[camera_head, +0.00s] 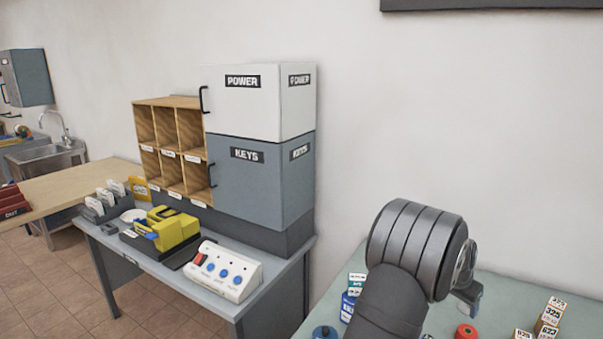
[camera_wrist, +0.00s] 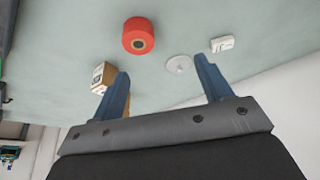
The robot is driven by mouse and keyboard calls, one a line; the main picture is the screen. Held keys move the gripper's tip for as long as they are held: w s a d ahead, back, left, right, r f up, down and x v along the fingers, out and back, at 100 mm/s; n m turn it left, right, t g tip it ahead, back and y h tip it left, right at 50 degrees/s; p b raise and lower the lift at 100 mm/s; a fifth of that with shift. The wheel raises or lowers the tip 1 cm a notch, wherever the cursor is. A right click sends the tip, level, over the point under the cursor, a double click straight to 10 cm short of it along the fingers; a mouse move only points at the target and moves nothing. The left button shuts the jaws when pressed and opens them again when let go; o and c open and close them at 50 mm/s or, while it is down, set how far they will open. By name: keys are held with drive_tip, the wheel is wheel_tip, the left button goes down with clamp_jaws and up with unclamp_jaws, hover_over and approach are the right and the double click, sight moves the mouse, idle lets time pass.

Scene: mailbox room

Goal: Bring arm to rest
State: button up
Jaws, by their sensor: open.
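My gripper (camera_wrist: 165,88) is open in the wrist view, its two blue fingers apart with nothing between them. Below it lies a pale green table top (camera_wrist: 190,30). A red roll (camera_wrist: 139,36) lies on that table beyond the fingertips. In the head view my dark arm rises at the lower right over the same table (camera_head: 495,300). The wrist end faces right there, and the fingers are mostly hidden behind it.
Small labelled boxes (camera_head: 549,314) and bottles (camera_head: 347,307) stand on the table around my arm. A white disc (camera_wrist: 179,64) lies near the fingertips. Left of my arm is a grey desk (camera_head: 180,272) with a white button panel (camera_head: 223,272), a yellow device (camera_head: 172,229) and stacked cabinets (camera_head: 262,180).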

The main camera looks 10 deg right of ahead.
drive_tip(key=w+a, duration=0.6)
drive_tip(key=w, duration=0.4)
drive_tip(key=w+a+f, duration=0.1)
drive_tip(key=w+a, duration=0.6)
drive_tip(key=w, duration=0.3)
drive_tip(key=shift+w+a+f, duration=0.25)
drive_tip(key=shift+w+a, duration=0.05)
drive_tip(key=shift+w, duration=0.05)
drive_tip(key=shift+s, duration=0.1)
drive_tip(key=s+d, duration=0.6)
drive_tip(key=s, duration=0.2)
drive_tip(key=s+d+r, duration=0.1)
drive_tip(key=s+d, duration=0.5)
drive_tip(key=s, duration=0.3)
drive_tip(key=shift+r, duration=0.25)
drive_tip(key=shift+a, duration=0.1)
